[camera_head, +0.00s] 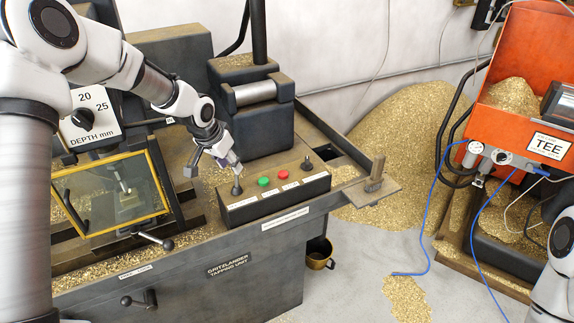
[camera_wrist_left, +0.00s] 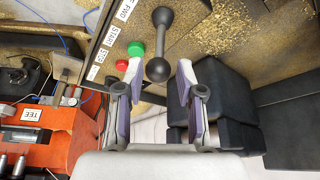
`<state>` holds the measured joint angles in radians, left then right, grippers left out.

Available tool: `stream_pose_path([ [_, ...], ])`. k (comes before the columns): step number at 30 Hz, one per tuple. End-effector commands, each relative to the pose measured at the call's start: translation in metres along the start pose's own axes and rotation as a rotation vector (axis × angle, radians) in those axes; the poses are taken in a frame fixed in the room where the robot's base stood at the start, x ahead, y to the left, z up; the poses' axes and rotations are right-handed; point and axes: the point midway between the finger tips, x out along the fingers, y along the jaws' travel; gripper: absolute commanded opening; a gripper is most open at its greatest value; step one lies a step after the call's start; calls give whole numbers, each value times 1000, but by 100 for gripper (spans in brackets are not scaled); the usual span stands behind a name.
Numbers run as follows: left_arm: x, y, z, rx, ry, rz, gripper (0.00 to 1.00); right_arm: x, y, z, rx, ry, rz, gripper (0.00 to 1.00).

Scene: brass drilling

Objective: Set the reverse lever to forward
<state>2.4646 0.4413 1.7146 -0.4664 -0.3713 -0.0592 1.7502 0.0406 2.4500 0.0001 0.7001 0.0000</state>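The reverse lever (camera_head: 237,188) is a dark ball-ended lever at the left end of the black control box (camera_head: 275,199) in the head view. In the left wrist view, its ball knob (camera_wrist_left: 158,69) lies between my fingertips, with a gap on each side, and its other rounded end (camera_wrist_left: 162,17) is further up. A "FWD" label (camera_wrist_left: 125,9) is beside it. My left gripper (camera_head: 236,164) is open just above the lever in the head view; its two fingers (camera_wrist_left: 159,70) show apart in the wrist view. My right gripper is out of view.
A green button (camera_head: 264,181) and a red button (camera_head: 283,175) sit right of the lever, with another dark lever (camera_head: 307,163) at the box's right end. A dark column base (camera_head: 252,108) stands behind. A framed window (camera_head: 112,193) is at left.

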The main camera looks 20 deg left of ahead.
Motion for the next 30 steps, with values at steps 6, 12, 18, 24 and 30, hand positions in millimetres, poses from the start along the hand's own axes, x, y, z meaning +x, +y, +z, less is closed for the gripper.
stream_pose_path([
  [6,9,-2,-1,0,-4,-2,37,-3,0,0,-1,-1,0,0],
  [12,48,-2,0,-1,-5,-2,37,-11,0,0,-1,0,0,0],
  [18,74,-1,0,0,-3,-2,37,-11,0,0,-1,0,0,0],
  [24,77,-1,0,0,-2,-1,37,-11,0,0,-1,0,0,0],
  [30,77,-1,0,0,-2,-1,0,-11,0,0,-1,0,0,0],
])
